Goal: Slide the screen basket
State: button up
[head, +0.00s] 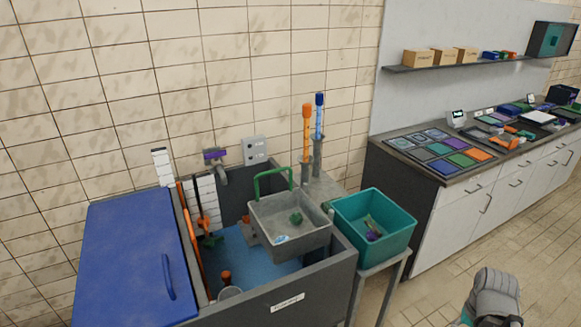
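The screen basket (262,238) is a grey, open-topped basket with a green arched handle (271,180) at its back left. It sits at the right side of a dark-walled basin (335,270), above the blue water (228,248). A green clump (296,218) and a small blue-and-white piece (282,239) lie inside it. What carries the basket from below is hidden. A grey part of my arm shows at the bottom right, well away from the basket. My gripper is not in view.
A teal bin (400,240) with a few items stands on a grey stand right of the basket. A blue lid (135,260) covers the basin's left part. Orange and blue-topped tools (307,120) stand behind. A counter (440,210) lines the right wall; floor in front is clear.

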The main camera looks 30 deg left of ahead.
aim_at(270, 215)
jog(key=z, duration=0.95)
jog(key=k, duration=0.6)
jog(key=u, duration=1.4)
jog(key=i, duration=0.2)
jog(key=u, duration=0.3)
